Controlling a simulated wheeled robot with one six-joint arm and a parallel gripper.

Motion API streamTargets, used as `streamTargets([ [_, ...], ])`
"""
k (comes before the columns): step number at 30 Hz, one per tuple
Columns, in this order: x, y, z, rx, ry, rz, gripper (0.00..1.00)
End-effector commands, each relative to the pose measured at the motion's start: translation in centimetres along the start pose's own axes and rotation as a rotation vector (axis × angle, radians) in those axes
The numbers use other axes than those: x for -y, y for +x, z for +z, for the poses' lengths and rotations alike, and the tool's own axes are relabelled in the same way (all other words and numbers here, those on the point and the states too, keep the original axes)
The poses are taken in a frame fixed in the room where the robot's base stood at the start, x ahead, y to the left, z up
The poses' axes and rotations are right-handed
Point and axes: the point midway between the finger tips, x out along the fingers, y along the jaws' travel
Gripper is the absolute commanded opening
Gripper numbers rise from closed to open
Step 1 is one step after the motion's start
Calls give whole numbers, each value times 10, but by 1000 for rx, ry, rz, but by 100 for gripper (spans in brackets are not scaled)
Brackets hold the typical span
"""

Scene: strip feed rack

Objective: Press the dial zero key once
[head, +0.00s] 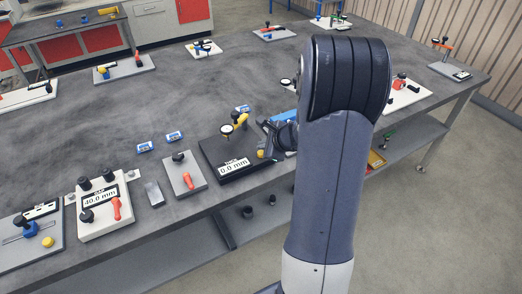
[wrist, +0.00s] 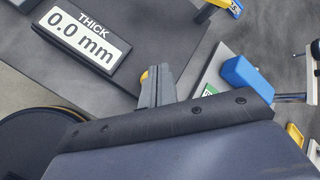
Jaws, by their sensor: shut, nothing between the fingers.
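The dark thickness gauge base (head: 222,165) stands near the front edge of the table. Its label (head: 234,166) reads 0.0 mm, and in the wrist view the label (wrist: 83,36) reads THICK 0.0 mm. A small yellow key (head: 261,154) sits on the right side of the base. In the wrist view only a sliver of a yellow part (wrist: 144,76) shows beside my fingers. My gripper (head: 267,150) is shut and empty. Its fingertips (wrist: 157,72) are right by the yellow key and partly hide it. I cannot tell whether they touch it.
Left of the gauge is a grey plate (head: 184,180) with a red-orange lever, then a white box (head: 104,216) reading 40.0 mm. A blue block (wrist: 246,78) lies just right of my gripper. My arm hides the table behind it. The table's middle (head: 150,105) is clear.

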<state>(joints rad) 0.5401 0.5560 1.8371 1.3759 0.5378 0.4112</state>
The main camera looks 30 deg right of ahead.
Motion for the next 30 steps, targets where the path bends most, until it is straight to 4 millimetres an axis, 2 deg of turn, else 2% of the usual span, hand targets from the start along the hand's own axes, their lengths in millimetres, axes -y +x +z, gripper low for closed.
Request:
streamTargets([
  [11, 2, -2, 2, 0, 0, 0, 0],
  [25, 24, -33, 24, 1, -1, -1, 0],
  [30, 26, -36, 26, 0, 0, 0, 0],
])
